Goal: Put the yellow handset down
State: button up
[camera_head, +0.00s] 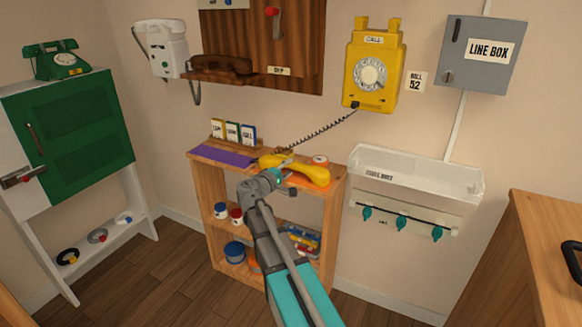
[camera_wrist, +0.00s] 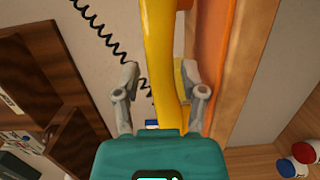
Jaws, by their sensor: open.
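The yellow handset (camera_head: 312,174) is over the top of the wooden shelf unit, lying along it above an orange patch. Its black coiled cord runs up to the yellow wall phone (camera_head: 385,95). My gripper (camera_head: 277,178) is at the handset's middle. In the wrist view the handset (camera_wrist: 160,50) passes between the two fingers of my gripper (camera_wrist: 163,95). The fingers stand apart, with a gap visible on the left side. The handset's far end and its underside are partly hidden, so I cannot tell how fully it rests on the shelf.
The wooden shelf unit (camera_head: 338,205) holds a purple mat (camera_head: 222,156), small cards (camera_head: 233,131) and a roll (camera_head: 320,159) on top. A white wall tray (camera_head: 420,175) with teal hooks is to its right. A wooden cabinet (camera_head: 545,215) stands at the far right.

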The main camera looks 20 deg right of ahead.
jog(key=v, duration=0.9)
jog(key=shift+a, duration=0.2)
dwell(0.3)
jog(key=s+a+f+m+g+y, duration=0.2)
jog(key=s+f+m+g+y, duration=0.35)
jog(key=s+f, duration=0.65)
jog(key=s+a+f+g+y, duration=0.3)
jog(key=s+a+f+y, duration=0.3)
jog(key=s+a+y, duration=0.2)
jog(key=shift+s+a+f+y, duration=0.2)
jog(key=shift+a+y, duration=0.95)
jog(key=shift+a, duration=0.05)
